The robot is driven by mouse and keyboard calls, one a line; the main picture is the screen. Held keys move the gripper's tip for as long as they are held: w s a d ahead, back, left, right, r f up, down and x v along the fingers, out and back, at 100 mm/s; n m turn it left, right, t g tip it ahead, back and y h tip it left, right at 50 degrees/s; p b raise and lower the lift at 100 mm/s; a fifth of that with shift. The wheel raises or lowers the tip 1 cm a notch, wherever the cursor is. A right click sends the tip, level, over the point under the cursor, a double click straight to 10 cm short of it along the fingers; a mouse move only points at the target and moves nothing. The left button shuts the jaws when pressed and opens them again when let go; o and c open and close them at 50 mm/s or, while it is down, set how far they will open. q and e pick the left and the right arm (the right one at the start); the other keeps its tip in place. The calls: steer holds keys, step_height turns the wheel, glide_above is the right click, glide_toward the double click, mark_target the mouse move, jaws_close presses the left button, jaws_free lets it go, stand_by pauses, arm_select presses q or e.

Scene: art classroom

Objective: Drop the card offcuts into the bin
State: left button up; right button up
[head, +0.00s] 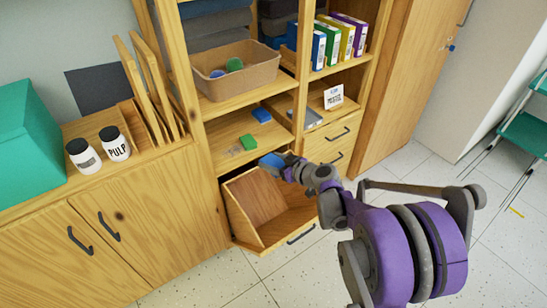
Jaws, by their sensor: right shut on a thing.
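My right gripper (285,164) is shut on a blue piece (270,160), seemingly a card offcut, held in front of the shelf and above the opening of the wooden tilt-out bin (242,220). The bin is tilted out of the lower cabinet, and the inside that shows looks empty; part of it is hidden behind my right arm. A green piece (248,142) and a blue piece (262,115) lie on the shelf above; I cannot tell whether they are card offcuts. My left gripper is not in view.
A cardboard tray (240,88) with small round items stands on the upper shelf. Binders (338,40) stand at the upper right. Two white jars (115,146), a wooden rack and a green box (28,140) are on the left counter. Green chairs stand at the far right.

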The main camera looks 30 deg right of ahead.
steer(key=shift+s, duration=0.15)
steer(key=shift+f, duration=0.25)
step_height(320, 180, down, 4)
steer(key=b, duration=0.3)
steer(key=shift+f+b, duration=0.25)
steer(key=shift+b, duration=0.15)
steer(key=o, duration=1.4)
steer(key=shift+c, duration=0.2)
steer(key=p+v, duration=0.2)
steer(key=v, duration=0.8)
steer(key=shift+s+r, duration=0.15)
steer(key=shift+s, duration=0.2)
